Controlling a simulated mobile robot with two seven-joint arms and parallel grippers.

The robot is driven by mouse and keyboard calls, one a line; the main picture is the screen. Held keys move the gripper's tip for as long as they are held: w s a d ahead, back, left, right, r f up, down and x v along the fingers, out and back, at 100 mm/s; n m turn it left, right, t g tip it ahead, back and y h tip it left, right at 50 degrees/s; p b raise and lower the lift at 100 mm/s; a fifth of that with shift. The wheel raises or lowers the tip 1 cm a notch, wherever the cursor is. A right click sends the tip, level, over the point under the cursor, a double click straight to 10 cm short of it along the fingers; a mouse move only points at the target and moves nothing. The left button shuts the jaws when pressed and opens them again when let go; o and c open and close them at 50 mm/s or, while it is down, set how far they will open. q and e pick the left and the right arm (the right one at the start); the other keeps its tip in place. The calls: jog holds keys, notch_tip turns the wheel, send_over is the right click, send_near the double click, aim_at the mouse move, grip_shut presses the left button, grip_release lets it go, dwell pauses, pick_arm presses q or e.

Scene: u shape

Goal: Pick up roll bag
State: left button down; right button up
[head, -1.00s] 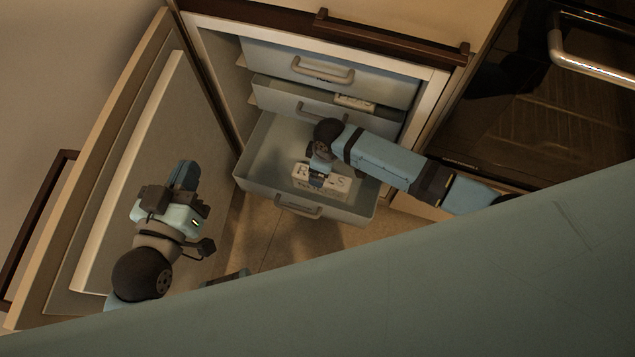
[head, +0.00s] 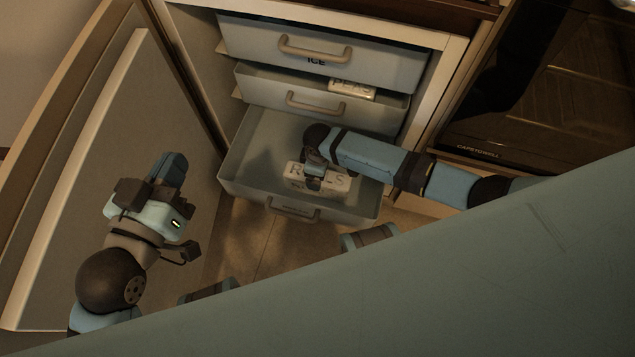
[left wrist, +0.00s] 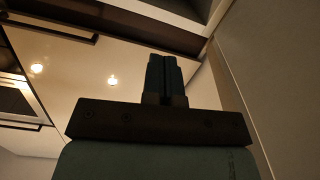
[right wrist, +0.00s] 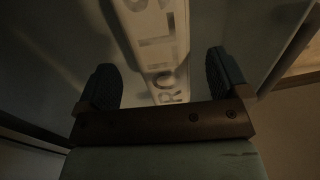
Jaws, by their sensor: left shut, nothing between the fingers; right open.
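The roll bag (head: 337,182) is a pale pack with dark "ROLLS" lettering. It lies in the pulled-out bottom drawer (head: 240,188). My right gripper (head: 316,183) is over the drawer, in front of the bag and hiding part of it. In the right wrist view the right gripper (right wrist: 165,82) is open, with the bag (right wrist: 160,45) running lengthwise between and beyond its fingers. I cannot tell whether the fingers touch it. My left gripper (head: 172,165) is shut and empty beside the open door; it also shows in the left wrist view (left wrist: 164,70).
The open door (head: 120,130) stands at left. Above the bottom drawer are a slightly open drawer (head: 270,87) with a "PEAS" pack (head: 352,90) and a top drawer (head: 380,58) marked "ICE". A dark oven front (head: 535,85) is at right.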

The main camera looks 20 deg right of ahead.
notch_tip(320, 180, down, 4)
jog(key=b, duration=0.3)
jog(key=shift+a, duration=0.15)
jog(key=shift+f, duration=0.5)
pick_arm(q)
jog(key=m, duration=0.1)
jog(key=w, duration=0.1)
jog(key=w+a+m+t, duration=0.1)
jog(key=shift+a+r+m+h, duration=0.1)
jog(key=shift+r+m+h, duration=0.2)
jog(key=shift+h, duration=0.1)
pick_arm(e)
jog(key=shift+c, duration=0.4)
pick_arm(q)
jog(key=shift+f, duration=0.1)
pick_arm(e)
jog(key=shift+r, duration=0.1)
jog(key=c, duration=1.1)
